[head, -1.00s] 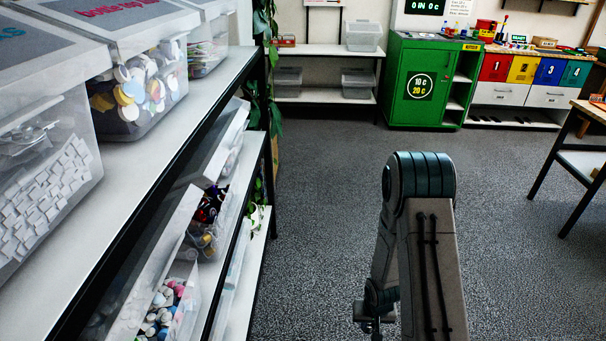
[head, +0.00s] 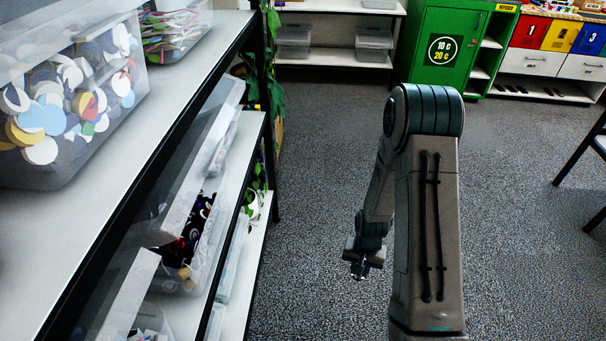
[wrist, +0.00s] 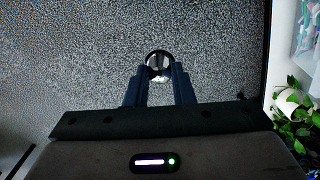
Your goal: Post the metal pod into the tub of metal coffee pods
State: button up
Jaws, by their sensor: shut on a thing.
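My gripper (wrist: 160,88) is shut on the metal pod (wrist: 159,60), a small round silvery thing with a dark part, held between the fingertips in the wrist view. In the head view my gripper (head: 360,268) hangs over the open floor, right of the shelving, and the pod is too small to make out there. Clear tubs stand on the shelves at the left. I cannot tell which of them, if any, is the tub of metal coffee pods.
The shelving (head: 190,100) on the left holds a tub of coloured discs (head: 75,105) on top and a tub of dark and coloured bits (head: 190,245) lower down. A plant (head: 273,80) hangs at its far end. A green cabinet (head: 440,50) stands at the back.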

jog(key=s+a+r+m+g+y+p, duration=0.2)
jog(key=s+a+r+m+y, duration=0.15)
jog(key=r, duration=0.45)
jog(key=s+a+r+m+g+y+p, duration=0.1)
jog(key=s+a+r+m+y+p, duration=0.15)
jog(key=r+m, duration=0.35)
jog(key=w+a+r+m+t+y+p, duration=0.1)
jog(key=w+a+r+m+y, duration=0.15)
jog(key=r, duration=0.45)
jog(key=w+a+r+m+t+y+p, duration=0.1)
jog(key=a+r+t+y, duration=0.1)
jog(key=a+r, duration=0.35)
jog(key=w+a+r+m+t+y+p, duration=0.1)
jog(key=a+r+m+y, duration=0.1)
jog(key=r, duration=0.7)
jog(key=w+a+f+b, duration=0.1)
jog(key=a+b, duration=0.4)
jog(key=a, duration=1.7)
jog(key=shift+w+f, duration=0.4)
jog(key=shift+f, duration=0.3)
jog(key=shift+a, duration=0.1)
jog(key=o, duration=1)
